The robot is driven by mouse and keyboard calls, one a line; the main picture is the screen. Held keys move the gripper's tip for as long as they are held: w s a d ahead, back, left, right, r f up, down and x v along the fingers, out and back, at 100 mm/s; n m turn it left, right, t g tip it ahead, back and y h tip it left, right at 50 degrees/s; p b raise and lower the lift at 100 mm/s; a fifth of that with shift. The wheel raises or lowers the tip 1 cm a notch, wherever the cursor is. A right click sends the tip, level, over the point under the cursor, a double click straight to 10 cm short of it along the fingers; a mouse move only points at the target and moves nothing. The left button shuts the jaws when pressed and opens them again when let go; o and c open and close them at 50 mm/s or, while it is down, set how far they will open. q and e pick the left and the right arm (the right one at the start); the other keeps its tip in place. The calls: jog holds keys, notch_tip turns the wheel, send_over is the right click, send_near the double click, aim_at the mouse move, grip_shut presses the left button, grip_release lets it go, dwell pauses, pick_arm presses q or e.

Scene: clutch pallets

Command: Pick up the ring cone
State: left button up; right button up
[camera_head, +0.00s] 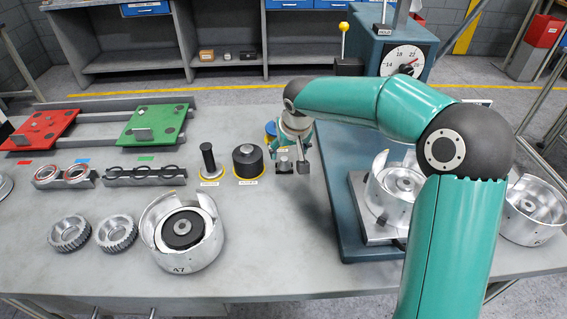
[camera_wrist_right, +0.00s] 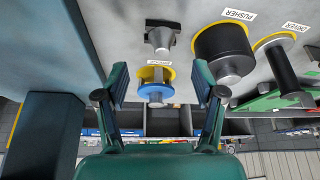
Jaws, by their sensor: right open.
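A blue-and-silver piece (camera_wrist_right: 156,92) on a yellow ring stands behind a small label I cannot read; I take it to be the ring cone. In the head view its blue part (camera_head: 270,129) shows beside my right gripper, which partly hides it. My right gripper (camera_head: 288,162) is open and empty. In the wrist view its fingers (camera_wrist_right: 161,88) are on either side of the blue piece, with gaps on both sides. I cannot tell their height above it. My left gripper is not in view.
A small grey flared block (camera_wrist_right: 162,38) stands just in front. The black pusher (camera_head: 248,161) and driver (camera_head: 209,162) stand to the left. A teal press base (camera_head: 330,200) is close on the right.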

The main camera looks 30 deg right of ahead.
aim_at(284, 158)
jog(key=shift+w+p+x, duration=0.2)
jog(key=shift+p+x, duration=0.15)
jog(key=shift+x, duration=1.5)
jog(key=shift+w+p+x, duration=0.15)
jog(key=shift+p+x, duration=0.15)
jog(key=shift+x, duration=1.55)
jog(key=shift+a+r, duration=0.1)
jog(key=shift+r, duration=0.1)
grip_shut()
